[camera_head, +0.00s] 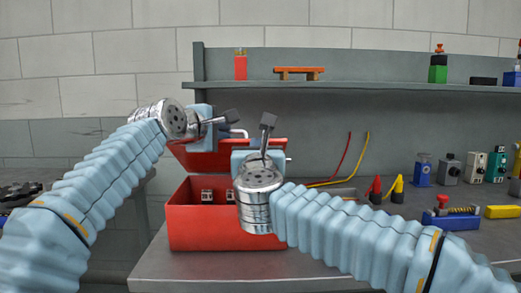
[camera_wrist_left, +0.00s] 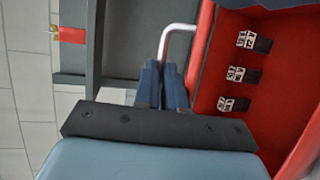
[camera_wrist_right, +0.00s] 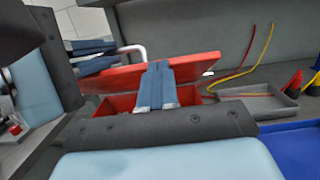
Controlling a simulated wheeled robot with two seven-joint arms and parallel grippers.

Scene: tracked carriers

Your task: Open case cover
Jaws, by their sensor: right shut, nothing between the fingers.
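The red case (camera_head: 220,241) stands on the grey bench with its cover (camera_head: 205,160) raised at the back, so the inside is open to view. The cover also shows in the right wrist view (camera_wrist_right: 105,79). A pale bent handle (camera_wrist_left: 180,28) sticks out from the cover. My left gripper (camera_head: 230,117) is above the cover's left part, its fingers closed around the handle; they also show in the left wrist view (camera_wrist_left: 162,85). My right gripper (camera_head: 268,121) is shut and empty, pointing up in front of the cover; it hides part of the case.
Several small white-marked blocks (camera_wrist_left: 236,74) sit inside the case. Red and yellow leads (camera_wrist_right: 262,45) run to a grey tray (camera_wrist_right: 265,103) on the right. Several small devices (camera_head: 448,168) and a blue holder (camera_head: 452,222) stand at right. A shelf (camera_head: 350,87) runs behind.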

